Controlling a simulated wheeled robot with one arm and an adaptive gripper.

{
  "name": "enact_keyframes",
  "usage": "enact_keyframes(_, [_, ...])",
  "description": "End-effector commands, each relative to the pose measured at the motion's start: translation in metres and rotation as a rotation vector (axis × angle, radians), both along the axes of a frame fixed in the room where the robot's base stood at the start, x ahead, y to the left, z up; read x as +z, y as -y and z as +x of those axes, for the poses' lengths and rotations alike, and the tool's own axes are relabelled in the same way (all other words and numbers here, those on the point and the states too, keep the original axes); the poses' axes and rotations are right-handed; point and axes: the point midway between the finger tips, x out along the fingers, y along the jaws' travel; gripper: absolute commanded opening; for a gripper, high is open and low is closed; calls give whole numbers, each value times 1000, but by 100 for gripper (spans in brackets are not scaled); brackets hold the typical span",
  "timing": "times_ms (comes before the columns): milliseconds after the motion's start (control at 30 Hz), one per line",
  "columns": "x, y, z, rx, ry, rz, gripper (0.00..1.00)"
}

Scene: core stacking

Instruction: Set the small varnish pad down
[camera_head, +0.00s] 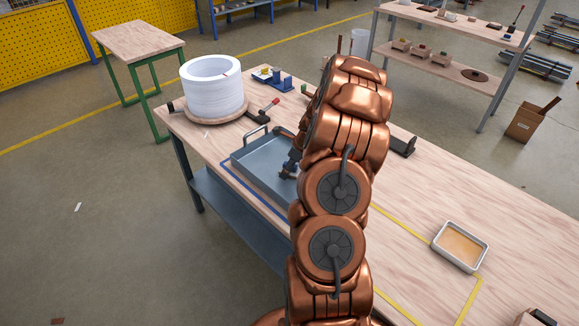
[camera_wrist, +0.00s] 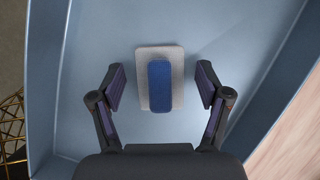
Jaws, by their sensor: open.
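The small varnish pad (camera_wrist: 160,78) is a pale flat block with a blue strip-like grip on top. In the wrist view it lies on the floor of the blue-grey metal tray (camera_head: 256,162). The tray floor also fills most of the wrist view (camera_wrist: 100,50). My gripper (camera_wrist: 161,85) is open, with one finger on each side of the pad and clear gaps to both. In the head view my gripper (camera_head: 289,171) is low over the tray. My arm hides the tray's right part, and I cannot make out the pad there.
A stack of white rings (camera_head: 213,88) on a round wooden base stands at the table's far left. A clamp-like tool with a red handle (camera_head: 268,107) lies behind the tray. A shallow tray with amber contents (camera_head: 460,247) sits at right. The wooden tabletop (camera_head: 430,190) between is mostly clear.

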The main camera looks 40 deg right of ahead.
Motion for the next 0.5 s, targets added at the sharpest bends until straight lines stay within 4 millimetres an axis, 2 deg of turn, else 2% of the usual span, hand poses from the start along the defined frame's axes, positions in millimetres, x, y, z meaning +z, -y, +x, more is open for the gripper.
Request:
enact_keyframes(267, [3, 0, 0, 1, 0, 0, 76])
enact_keyframes(500, [27, 5, -10, -1, 3, -5, 76])
